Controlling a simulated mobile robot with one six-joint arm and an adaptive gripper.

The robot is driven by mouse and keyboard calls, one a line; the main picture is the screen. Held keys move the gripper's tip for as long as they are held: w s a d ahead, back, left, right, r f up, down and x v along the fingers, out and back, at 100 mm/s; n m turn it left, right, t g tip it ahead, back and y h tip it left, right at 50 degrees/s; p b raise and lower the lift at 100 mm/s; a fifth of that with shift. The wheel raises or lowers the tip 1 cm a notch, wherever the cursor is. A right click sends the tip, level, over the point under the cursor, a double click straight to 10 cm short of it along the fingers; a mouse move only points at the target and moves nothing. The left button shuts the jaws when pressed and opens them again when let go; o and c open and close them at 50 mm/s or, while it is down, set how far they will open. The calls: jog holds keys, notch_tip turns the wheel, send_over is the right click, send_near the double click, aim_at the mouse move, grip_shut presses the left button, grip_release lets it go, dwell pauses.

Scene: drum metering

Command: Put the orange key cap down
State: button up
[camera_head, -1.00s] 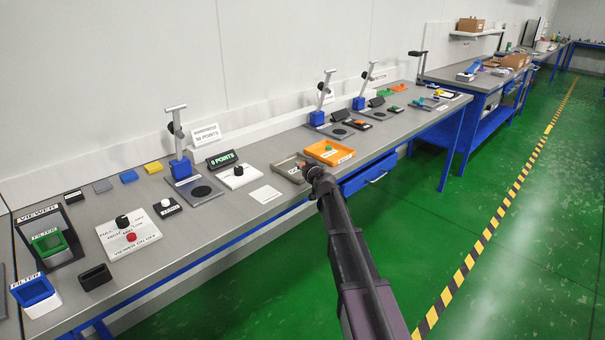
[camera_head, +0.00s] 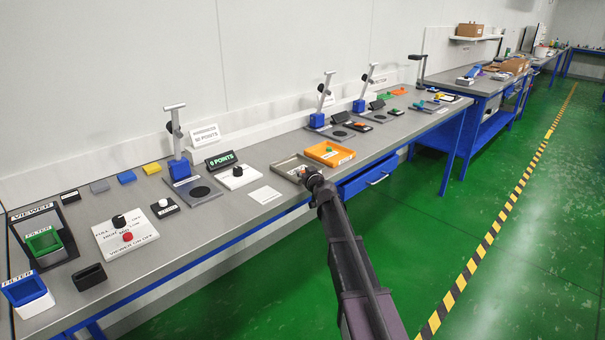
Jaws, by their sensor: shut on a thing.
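My gripper (camera_head: 311,178) is at the front edge of the bench, over the front right part of a shallow grey tray (camera_head: 281,165). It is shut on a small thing. A bit of orange (camera_head: 303,172) shows at the fingertips and appears to be the orange key cap; most of it is hidden by the gripper. I cannot tell whether it touches the tray floor.
An orange tray (camera_head: 342,161) with a small green piece stands just behind and right of the grey tray. A white square pad (camera_head: 265,194), a white box with a black knob (camera_head: 237,177) and a display (camera_head: 221,160) are to the left.

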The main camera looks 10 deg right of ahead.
jog(key=shift+f, duration=0.25)
jog(key=shift+s, duration=0.1)
jog(key=o, duration=0.7)
jog(key=shift+s+d, duration=0.1)
jog(key=shift+r, duration=0.15)
